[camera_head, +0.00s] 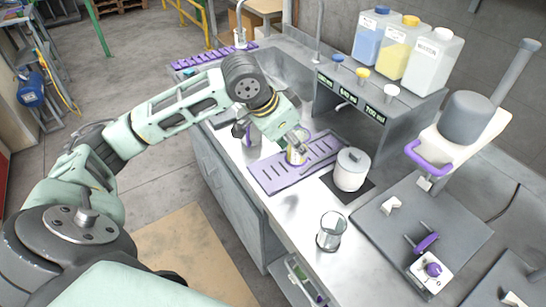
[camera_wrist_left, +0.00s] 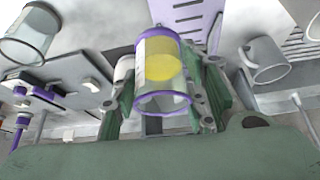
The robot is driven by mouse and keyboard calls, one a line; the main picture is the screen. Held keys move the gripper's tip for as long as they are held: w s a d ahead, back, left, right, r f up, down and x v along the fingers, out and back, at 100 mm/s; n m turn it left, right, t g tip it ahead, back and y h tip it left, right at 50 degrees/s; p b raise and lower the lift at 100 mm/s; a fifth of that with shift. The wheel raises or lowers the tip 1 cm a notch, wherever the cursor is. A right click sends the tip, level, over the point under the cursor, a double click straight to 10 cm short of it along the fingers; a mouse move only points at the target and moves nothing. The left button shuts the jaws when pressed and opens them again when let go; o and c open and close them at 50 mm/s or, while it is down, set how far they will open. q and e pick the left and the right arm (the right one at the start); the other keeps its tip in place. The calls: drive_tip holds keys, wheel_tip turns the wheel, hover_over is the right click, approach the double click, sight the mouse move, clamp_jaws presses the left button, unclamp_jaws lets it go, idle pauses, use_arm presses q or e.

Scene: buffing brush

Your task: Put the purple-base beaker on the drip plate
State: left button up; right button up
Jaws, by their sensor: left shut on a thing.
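The purple-base beaker (camera_head: 296,156), clear with yellow showing in it, is between the fingers of my left gripper (camera_head: 299,141). In the left wrist view the beaker (camera_wrist_left: 161,90) has purple rings at both ends, and the gripper's green fingers (camera_wrist_left: 162,98) close on its sides. The purple slotted drip plate (camera_head: 268,181) lies on the counter, and the beaker is over its middle part. I cannot tell whether the beaker's base touches it. A strip of the plate (camera_wrist_left: 186,14) shows behind the beaker in the wrist view. My right gripper is out of view.
A white lidded pot (camera_head: 351,170) stands close right of the plate. A clear glass beaker (camera_head: 331,231) stands nearer the front. A dark-looking vessel (camera_head: 250,138) is left of the plate. The dispenser shelf (camera_head: 405,115) with bottles rises behind; a brush machine (camera_head: 465,135) is at right.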

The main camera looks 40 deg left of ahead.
use_arm(q)
drive_tip(key=a+f, duration=0.2)
drive_tip(key=a+f+p, duration=0.1)
drive_tip(key=a+f, duration=0.1)
drive_tip(key=f, duration=0.1)
drive_tip(key=a+f, duration=0.2)
drive_tip(key=shift+s+f+p, duration=0.3)
drive_tip(key=shift+s+f, duration=0.05)
drive_tip(key=shift+s, duration=0.05)
drive_tip(key=shift+f, duration=0.1)
drive_tip(key=o, duration=1.2)
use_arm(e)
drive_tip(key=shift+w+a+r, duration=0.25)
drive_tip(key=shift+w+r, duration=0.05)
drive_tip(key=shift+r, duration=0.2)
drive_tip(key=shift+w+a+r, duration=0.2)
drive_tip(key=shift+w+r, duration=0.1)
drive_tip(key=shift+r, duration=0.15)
